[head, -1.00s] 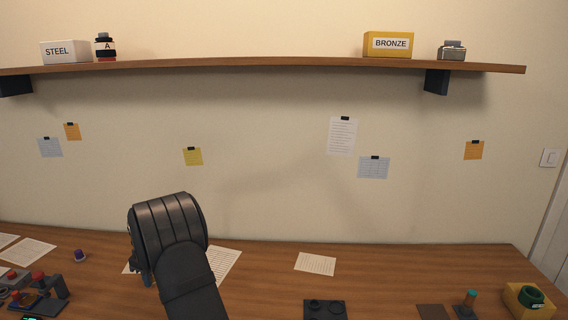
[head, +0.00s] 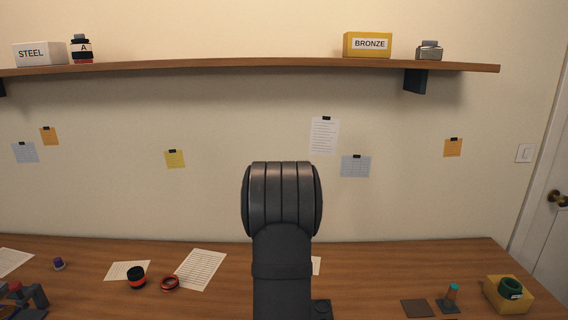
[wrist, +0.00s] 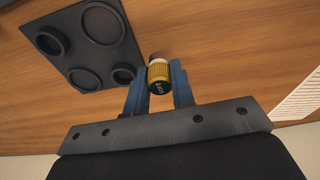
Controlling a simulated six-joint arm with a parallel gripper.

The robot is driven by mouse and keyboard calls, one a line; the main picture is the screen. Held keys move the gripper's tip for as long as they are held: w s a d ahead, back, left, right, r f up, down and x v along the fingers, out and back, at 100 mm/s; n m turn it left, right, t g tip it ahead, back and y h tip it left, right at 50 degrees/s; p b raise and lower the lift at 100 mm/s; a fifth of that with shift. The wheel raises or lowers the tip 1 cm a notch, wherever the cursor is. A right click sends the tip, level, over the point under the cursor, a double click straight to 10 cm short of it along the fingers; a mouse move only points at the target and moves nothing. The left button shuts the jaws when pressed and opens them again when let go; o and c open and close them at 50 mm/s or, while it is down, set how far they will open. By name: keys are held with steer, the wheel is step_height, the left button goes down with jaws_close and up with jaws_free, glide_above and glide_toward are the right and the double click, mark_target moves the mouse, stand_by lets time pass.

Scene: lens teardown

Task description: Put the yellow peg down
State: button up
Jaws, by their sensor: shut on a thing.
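The yellow peg (wrist: 158,72) shows in the wrist view as a short yellow cylinder with a black end bearing small lettering, and a paler part beyond. My gripper (wrist: 159,68) is shut on it, with a blue finger on each side. The wood table lies beyond the peg; I cannot tell how far below. In the head view my arm hides the gripper and the peg.
A dark tray with several round sockets (wrist: 112,38) lies just left of the peg in the wrist view.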

steer(key=shift+s+d, duration=0.2)
steer(key=shift+d, duration=0.25)
stand_by(0.3)
steer(key=a+r, duration=0.9)
steer(key=a, duration=0.4)
steer(key=a+f, duration=0.2)
steer(key=a, duration=0.1)
steer(key=w+a+f, duration=0.1)
steer(key=a+f, duration=0.1)
steer(key=a, duration=0.2)
steer(key=a+f, duration=0.2)
steer(key=a, duration=0.2)
steer(key=shift+w+a+f, duration=0.2)
steer(key=shift+w+f, duration=0.05)
steer(key=shift+f, duration=0.15)
steer(key=shift+a+f, duration=0.3)
steer(key=shift+a, duration=0.05)
steer(key=shift+w+f, duration=0.1)
steer(key=shift+f, duration=1.8)
